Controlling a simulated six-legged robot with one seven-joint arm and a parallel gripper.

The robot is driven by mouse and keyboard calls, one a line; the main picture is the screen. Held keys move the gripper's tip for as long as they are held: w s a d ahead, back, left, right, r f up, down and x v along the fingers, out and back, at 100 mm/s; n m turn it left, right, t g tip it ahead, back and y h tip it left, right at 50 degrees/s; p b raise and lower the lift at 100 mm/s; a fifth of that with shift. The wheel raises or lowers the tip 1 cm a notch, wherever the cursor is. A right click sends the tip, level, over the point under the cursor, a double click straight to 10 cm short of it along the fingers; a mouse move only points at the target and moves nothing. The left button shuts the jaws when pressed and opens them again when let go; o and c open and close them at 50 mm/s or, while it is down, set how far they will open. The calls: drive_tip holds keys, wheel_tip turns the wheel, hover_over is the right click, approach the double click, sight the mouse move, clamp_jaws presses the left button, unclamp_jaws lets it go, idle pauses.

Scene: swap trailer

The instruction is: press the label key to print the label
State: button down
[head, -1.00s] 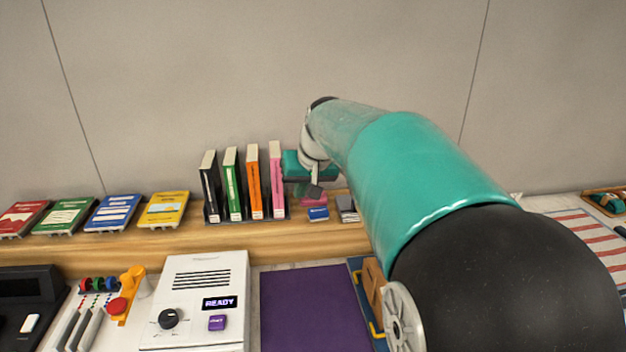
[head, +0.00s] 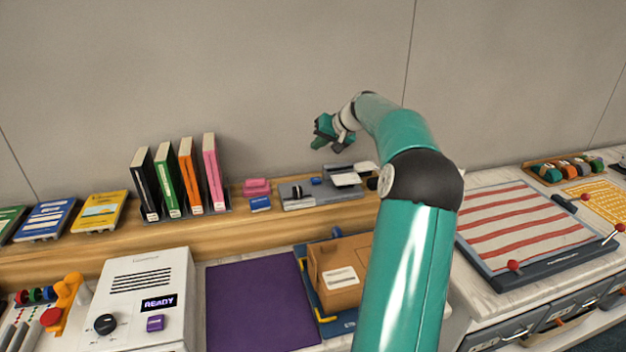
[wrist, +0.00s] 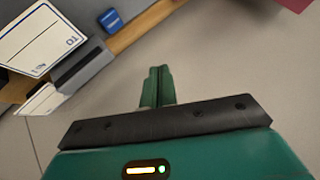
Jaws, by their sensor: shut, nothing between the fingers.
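No key in view has lettering I can read as a label key. A grey device (head: 320,200) on the wooden shelf has a dark knob, a small blue key (head: 316,181) and white cards (head: 345,180) at its right. In the wrist view, white cards (wrist: 38,40) and a blue block (wrist: 110,20) show at the upper left. A white machine (head: 150,275) below the shelf has a lit READY display and a purple key (head: 155,323). My gripper (head: 321,132) is in the air above and behind the grey device. Its fingers (wrist: 157,85) are together and empty.
Upright books (head: 180,185) stand left of the device, with pink and blue blocks between. A brown box (head: 338,270) sits beside a purple mat (head: 262,300). A striped board (head: 535,230) with red-knobbed levers lies right. The back wall is close behind my gripper.

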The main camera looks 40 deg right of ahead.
sight(319, 181)
drive_tip(key=shift+s, duration=0.1)
idle(0.3)
drive_tip(key=shift+f, duration=4.35)
drive_tip(key=shift+f, duration=0.15)
drive_tip(key=shift+f, duration=0.25)
drive_tip(key=shift+f, duration=0.45)
drive_tip(key=shift+r, duration=0.9)
